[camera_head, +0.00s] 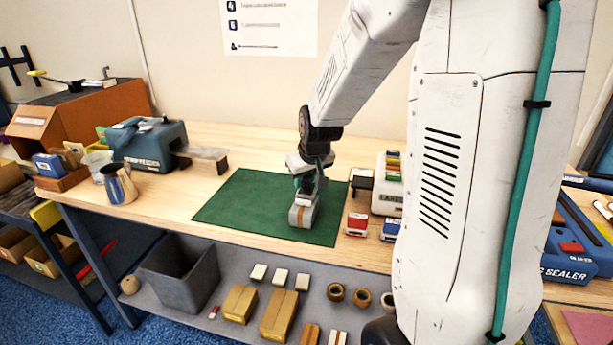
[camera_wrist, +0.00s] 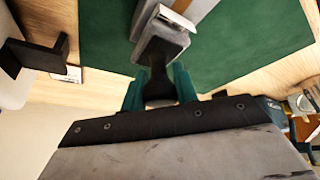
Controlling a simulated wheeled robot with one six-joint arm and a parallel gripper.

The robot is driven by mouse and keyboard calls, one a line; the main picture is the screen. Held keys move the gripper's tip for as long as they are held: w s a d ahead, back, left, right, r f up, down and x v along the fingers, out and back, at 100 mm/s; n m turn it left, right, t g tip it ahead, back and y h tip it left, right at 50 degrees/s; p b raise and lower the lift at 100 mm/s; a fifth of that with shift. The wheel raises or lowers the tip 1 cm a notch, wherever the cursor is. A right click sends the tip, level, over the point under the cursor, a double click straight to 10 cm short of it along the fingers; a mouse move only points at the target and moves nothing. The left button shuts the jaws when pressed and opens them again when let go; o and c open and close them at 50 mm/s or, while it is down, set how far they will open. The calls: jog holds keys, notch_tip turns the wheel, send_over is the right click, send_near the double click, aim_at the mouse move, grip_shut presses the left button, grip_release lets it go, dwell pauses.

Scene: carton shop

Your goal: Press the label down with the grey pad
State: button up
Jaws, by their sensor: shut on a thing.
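My gripper (camera_head: 309,180) is over the green mat (camera_head: 255,203), with its teal fingers (camera_wrist: 160,92) shut on the dark handle of the grey pad (camera_wrist: 161,48). A small grey carton (camera_head: 303,213) with a tan stripe lies on the mat right below my gripper. In the wrist view, the pad's far end reaches a thin white piece (camera_wrist: 175,19), which looks like the label, at the carton's near end (camera_wrist: 196,8). The pad covers part of this area, and I cannot tell whether it touches the label.
A red block (camera_head: 356,224) and a blue block (camera_head: 391,230) stand right of the mat, by a white label holder (camera_head: 387,190). A blue-grey tape machine (camera_head: 150,143) and a metal jug (camera_head: 118,184) stand left. The left of the mat is clear.

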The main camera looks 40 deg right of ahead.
aim_at(301, 191)
jog(key=shift+f, duration=0.4)
dwell(0.7)
jog(key=shift+a, duration=0.1)
jog(key=shift+s+a, duration=0.4)
jog(key=shift+a, duration=0.15)
jog(key=shift+s+a, duration=0.1)
dwell(0.4)
jog(key=shift+s+a+r, duration=0.1)
jog(key=shift+s+a, duration=0.25)
jog(key=shift+a, duration=0.1)
jog(key=shift+r, duration=3.55)
